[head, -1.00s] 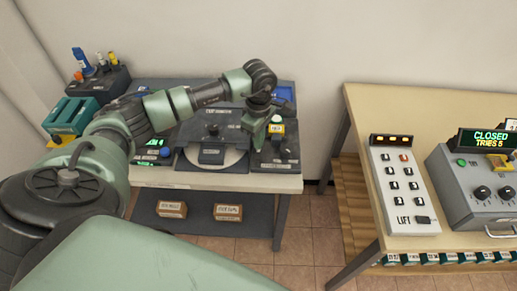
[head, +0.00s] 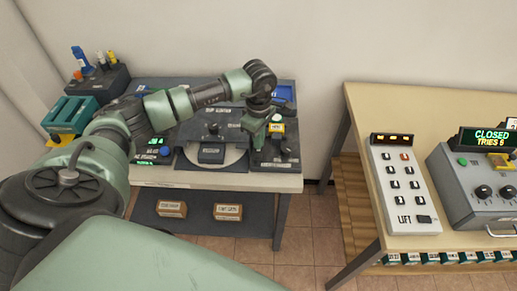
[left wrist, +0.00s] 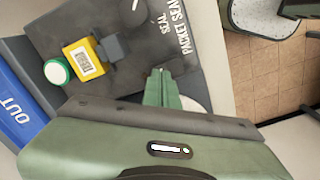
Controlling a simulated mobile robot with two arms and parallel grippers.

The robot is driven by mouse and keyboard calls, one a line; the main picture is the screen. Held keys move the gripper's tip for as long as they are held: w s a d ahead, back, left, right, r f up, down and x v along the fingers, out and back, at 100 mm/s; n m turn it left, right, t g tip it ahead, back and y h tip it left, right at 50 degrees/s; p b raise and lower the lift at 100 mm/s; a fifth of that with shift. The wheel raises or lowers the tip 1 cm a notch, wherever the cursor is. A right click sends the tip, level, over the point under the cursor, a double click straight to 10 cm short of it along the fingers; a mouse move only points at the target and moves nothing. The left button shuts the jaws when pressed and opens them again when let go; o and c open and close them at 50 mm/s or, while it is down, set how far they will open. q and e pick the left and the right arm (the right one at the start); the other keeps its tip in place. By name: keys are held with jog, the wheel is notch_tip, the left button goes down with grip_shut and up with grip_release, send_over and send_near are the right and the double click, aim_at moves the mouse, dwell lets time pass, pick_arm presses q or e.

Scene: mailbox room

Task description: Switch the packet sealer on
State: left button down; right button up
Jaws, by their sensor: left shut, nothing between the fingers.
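The packet sealer (head: 275,158) is a dark panel at the right end of the back-left bench. In the left wrist view its panel (left wrist: 205,75) bears the words SEAL and PACKET SEAL, the rest cut off. On it are a yellow block with a white label (left wrist: 83,60), a dark block (left wrist: 115,47) and a dark lever, partly cut off at the top. Contact is unclear. My right gripper is out of view.
A round plate under a dark press (head: 212,150) stands just left of the sealer. A blue tray (head: 285,93), marked OUT in the wrist view, lies behind it. A separate right-hand table (head: 370,105) carries a LIFT keypad (head: 403,185) and a grey console (head: 470,195).

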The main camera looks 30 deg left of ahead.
pick_arm(q)
jog(key=shift+f+b, duration=0.6)
jog(key=shift+f, duration=0.15)
jog(key=shift+r, duration=0.2)
jog(key=shift+r+p, duration=1.95)
jog(key=shift+r, duration=1.45)
